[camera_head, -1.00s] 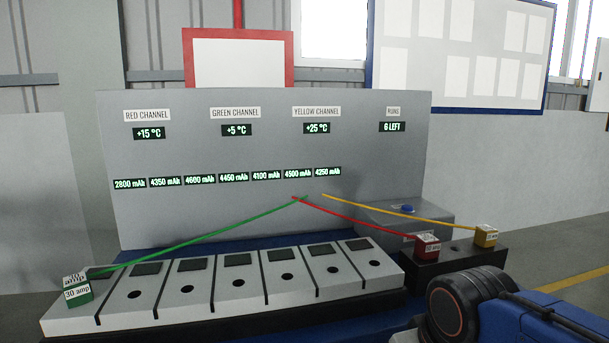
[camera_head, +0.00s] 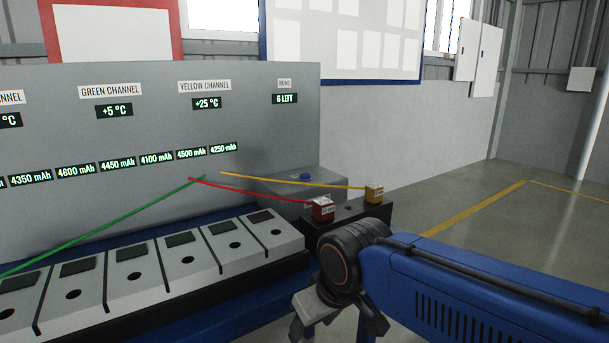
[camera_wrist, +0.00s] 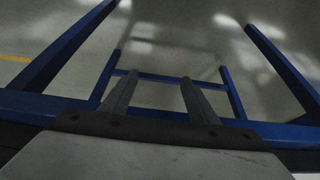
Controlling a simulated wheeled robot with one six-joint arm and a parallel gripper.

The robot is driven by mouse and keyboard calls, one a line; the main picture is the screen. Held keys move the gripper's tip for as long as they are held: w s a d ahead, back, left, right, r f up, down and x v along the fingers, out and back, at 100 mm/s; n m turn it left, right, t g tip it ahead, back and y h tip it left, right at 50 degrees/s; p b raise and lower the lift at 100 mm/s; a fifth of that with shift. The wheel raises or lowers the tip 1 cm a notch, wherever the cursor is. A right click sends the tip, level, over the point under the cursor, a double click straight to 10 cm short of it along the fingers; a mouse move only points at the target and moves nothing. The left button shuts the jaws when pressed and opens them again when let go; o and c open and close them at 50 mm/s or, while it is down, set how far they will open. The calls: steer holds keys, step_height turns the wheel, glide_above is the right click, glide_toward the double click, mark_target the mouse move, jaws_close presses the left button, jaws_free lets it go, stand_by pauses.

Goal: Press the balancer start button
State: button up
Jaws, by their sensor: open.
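The balancer start button (camera_head: 306,177) is a small blue button on top of a grey box (camera_head: 330,182) at the back right of the bench in the head view. My gripper (camera_head: 340,326) hangs low at the right front of the bench, in front of and below the box. It also shows in the wrist view (camera_wrist: 157,82), where its two fingers are apart with nothing between them. The button is not visible in the wrist view.
A black holder (camera_head: 345,216) with a red plug (camera_head: 322,208) and a yellow plug (camera_head: 374,193) stands before the box. Red, yellow and green cables cross from the panel (camera_head: 150,130). Several grey cells (camera_head: 185,262) line the bench. Open floor lies right.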

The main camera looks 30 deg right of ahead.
jaws_close()
stand_by(1.9)
